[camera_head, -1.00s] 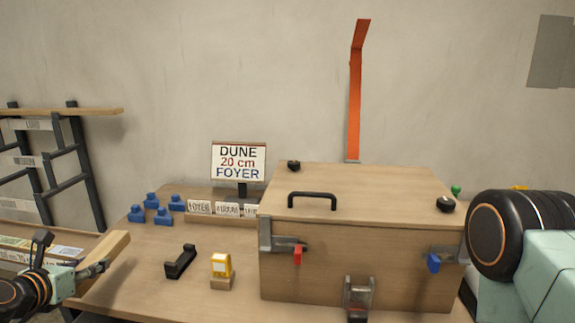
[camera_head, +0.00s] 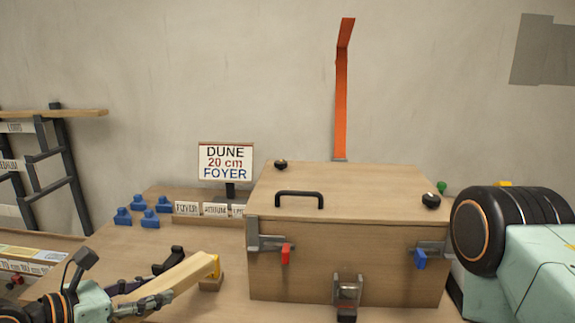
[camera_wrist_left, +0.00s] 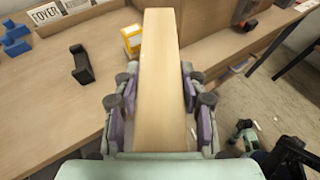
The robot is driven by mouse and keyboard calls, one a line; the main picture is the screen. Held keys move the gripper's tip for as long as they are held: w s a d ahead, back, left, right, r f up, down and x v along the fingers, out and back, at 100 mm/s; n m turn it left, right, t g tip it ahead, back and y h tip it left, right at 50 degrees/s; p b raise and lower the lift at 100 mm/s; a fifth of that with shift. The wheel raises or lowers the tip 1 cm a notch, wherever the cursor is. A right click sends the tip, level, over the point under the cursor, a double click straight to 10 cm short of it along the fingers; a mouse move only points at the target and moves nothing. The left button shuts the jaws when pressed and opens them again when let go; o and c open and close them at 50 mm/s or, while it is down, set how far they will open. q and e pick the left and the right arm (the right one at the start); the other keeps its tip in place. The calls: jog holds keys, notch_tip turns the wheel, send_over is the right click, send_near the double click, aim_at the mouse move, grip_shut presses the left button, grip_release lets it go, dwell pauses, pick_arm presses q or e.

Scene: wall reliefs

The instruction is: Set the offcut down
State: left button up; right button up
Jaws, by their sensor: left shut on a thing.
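The offcut (camera_head: 178,278) is a pale wooden strip, held tilted above the bench at the lower left of the head view. My left gripper (camera_head: 143,303) is shut on it. In the left wrist view the offcut (camera_wrist_left: 158,80) runs straight out between the two purple-lined fingers of the left gripper (camera_wrist_left: 160,110). It partly hides a yellow block (camera_wrist_left: 131,38) on the bench. My right gripper is out of view; a right arm link fills the right edge of the head view.
A large wooden box (camera_head: 345,262) with a black handle, red and blue latches stands at the centre right. Several blue pegs (camera_head: 143,213) and labelled blocks (camera_head: 213,209) sit behind, by a sign (camera_head: 226,162). A ladder-like rack (camera_head: 52,160) stands left. Bare bench shows before the pegs.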

pick_arm(q)
jog(key=s+d+f+m+g+h, duration=0.2)
jog(key=s+d+f+m+h, duration=0.1)
jog(key=s+d, duration=0.4)
jog(key=shift+f+m+g, duration=0.15)
jog(key=shift+m+g, duration=0.15)
jog(key=shift+g, duration=0.1)
jog(key=shift+s, duration=0.15)
